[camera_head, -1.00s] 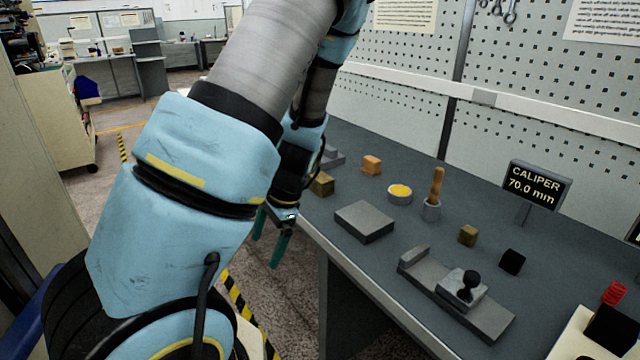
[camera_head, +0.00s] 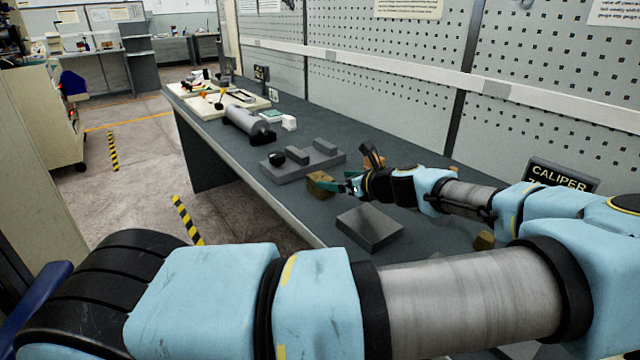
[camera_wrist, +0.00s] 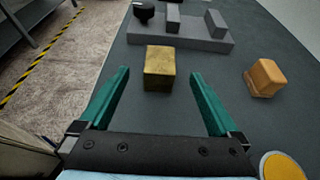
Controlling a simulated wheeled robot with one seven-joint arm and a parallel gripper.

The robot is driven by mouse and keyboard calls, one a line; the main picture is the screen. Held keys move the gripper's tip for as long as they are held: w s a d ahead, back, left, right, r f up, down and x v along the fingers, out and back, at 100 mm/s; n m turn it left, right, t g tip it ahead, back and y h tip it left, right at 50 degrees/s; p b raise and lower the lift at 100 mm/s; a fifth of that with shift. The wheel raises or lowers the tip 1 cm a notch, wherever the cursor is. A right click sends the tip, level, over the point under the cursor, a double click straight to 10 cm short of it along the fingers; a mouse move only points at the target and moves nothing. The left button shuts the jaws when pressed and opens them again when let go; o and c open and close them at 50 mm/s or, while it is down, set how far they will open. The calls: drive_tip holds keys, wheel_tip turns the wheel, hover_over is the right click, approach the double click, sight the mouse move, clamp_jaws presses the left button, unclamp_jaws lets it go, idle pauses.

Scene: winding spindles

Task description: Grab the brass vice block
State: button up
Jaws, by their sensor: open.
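A brass block (camera_head: 319,185), worn yellow-brown, sits on the bench near its front edge, just in front of a grey vice-like fixture (camera_head: 295,168). My gripper (camera_head: 346,187) is beside it at the right in the head view. In the wrist view my gripper (camera_wrist: 160,75) is open and empty, with its two green fingers apart. The brass block (camera_wrist: 159,68) shows centred between the fingertips there, with a gap on both sides. The fingers do not touch it; how deep it sits between them I cannot tell. A smaller brass-coloured block (camera_head: 484,240) is partly hidden behind my arm.
The grey fixture (camera_wrist: 180,38) stands close behind the block. An orange-brown block (camera_wrist: 264,78) and a yellow-topped round tin (camera_wrist: 282,166) lie to the right. A flat grey block (camera_head: 370,228) lies nearer on the bench. A caliper sign (camera_head: 560,177) stands at the right.

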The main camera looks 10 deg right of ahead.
sight(323, 178)
drive_tip(key=x, duration=0.3)
drive_tip(key=shift+p, duration=0.35)
drive_tip(key=p+x, duration=0.2)
drive_tip(key=x, duration=0.3)
drive_tip(key=shift+f+p, duration=0.1)
drive_tip(key=shift+p, duration=0.2)
drive_tip(key=shift+w+f, duration=0.2)
drive_tip(key=shift+c, duration=0.3)
clamp_jaws()
